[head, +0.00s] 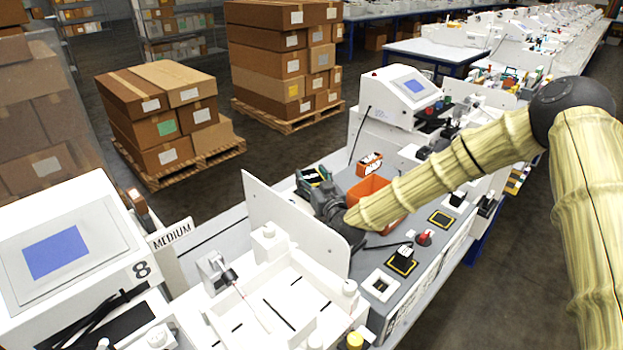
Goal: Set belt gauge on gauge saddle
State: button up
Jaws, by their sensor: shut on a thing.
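My gripper (326,204) is at the end of my pale, wood-patterned arm, over the far left part of the grey bench top, next to a white upright panel (290,222). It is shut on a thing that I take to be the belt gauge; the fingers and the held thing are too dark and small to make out. I cannot tell for certain which fixture is the gauge saddle. A black block stands on a yellow-edged pad (402,262), and a white square frame with a dark centre (380,285) lies in front of it.
An orange bin (370,194) stands right behind my forearm. A dark tray with green and yellow items (314,178) is beyond my gripper. A red button (424,238) and another yellow-edged pad (440,218) are on the bench. A white plotter bed (275,297) fills the front.

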jog(key=shift+f+b, duration=0.45)
jog(key=shift+f, duration=0.1)
jog(key=o, duration=1.2)
